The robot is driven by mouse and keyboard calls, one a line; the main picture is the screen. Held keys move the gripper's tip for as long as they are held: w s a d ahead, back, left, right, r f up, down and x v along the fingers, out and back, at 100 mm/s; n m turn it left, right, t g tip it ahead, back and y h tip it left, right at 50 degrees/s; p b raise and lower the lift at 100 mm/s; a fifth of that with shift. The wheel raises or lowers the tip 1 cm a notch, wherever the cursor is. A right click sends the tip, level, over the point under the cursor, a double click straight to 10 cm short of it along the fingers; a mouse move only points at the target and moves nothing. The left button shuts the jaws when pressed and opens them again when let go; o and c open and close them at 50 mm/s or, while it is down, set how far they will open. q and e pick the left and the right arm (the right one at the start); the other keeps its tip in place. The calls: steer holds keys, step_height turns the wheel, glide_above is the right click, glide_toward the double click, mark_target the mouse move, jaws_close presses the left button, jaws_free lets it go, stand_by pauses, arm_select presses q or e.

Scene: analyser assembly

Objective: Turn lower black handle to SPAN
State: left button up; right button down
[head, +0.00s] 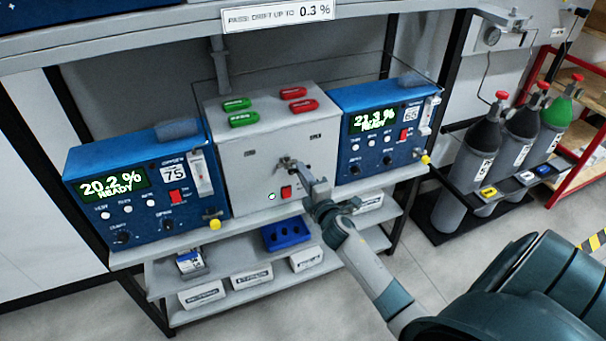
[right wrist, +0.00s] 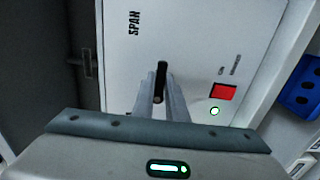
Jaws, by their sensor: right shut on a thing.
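The black handle (right wrist: 161,78) stands out from the front of the light grey box (head: 242,165), between the two blue analysers. My right gripper (right wrist: 161,98) is shut on it, one finger on each side. In the head view the right gripper (head: 290,166) meets the middle of the box front and mostly hides the handle. The SPAN label (right wrist: 134,22) shows sideways in the right wrist view, up and left of the handle. Whether the handle points at SPAN I cannot tell. My left gripper is not in view.
A left analyser (head: 145,186) reads 20.2 % and a right analyser (head: 372,130) reads 21.3 %. A red switch (right wrist: 222,92) and lit green lamp (right wrist: 214,111) sit near the handle. Green and red tags lie on the box top. Gas cylinders (head: 478,150) stand at the right.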

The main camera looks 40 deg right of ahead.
stand_by(0.4)
steer(key=c, duration=1.8)
jaws_free()
steer(key=shift+o, duration=0.2)
steer(key=shift+s, duration=0.1)
steer(key=b+v, duration=0.4)
steer(key=v, duration=1.3)
steer(key=shift+a+b, duration=0.2)
steer(key=shift+b, duration=0.15)
steer(key=shift+s, duration=0.1)
